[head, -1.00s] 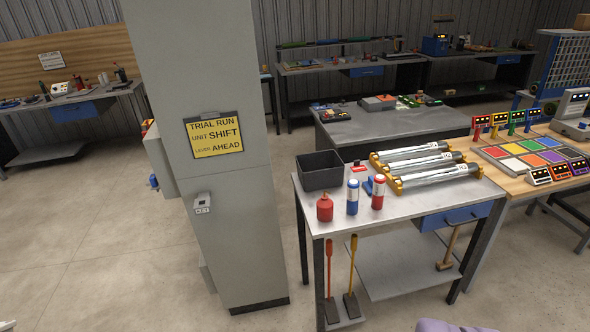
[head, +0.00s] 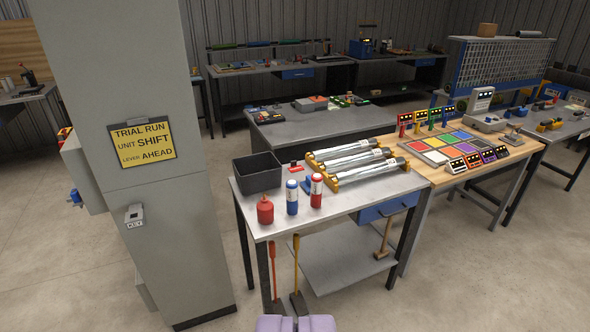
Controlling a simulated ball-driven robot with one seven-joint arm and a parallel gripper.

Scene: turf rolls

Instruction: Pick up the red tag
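I cannot make out a clear red tag. A small red piece with a dark top (head: 294,167) lies on the near metal table (head: 362,203), just right of the black bin; it is too small to tell what it is. A pale purple two-part shape (head: 296,323), probably my gripper, shows at the bottom edge, in front of the table. Most of it is cut off, and I cannot tell whether it is open or shut. Nothing is seen held in it.
The near table bears a black bin (head: 257,176), a red bottle (head: 265,210), blue and red cans (head: 292,197) and silver rolls (head: 352,160). A grey pillar (head: 150,215) stands left. A wooden table (head: 478,182) with coloured panels adjoins on the right. Floor at lower right is clear.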

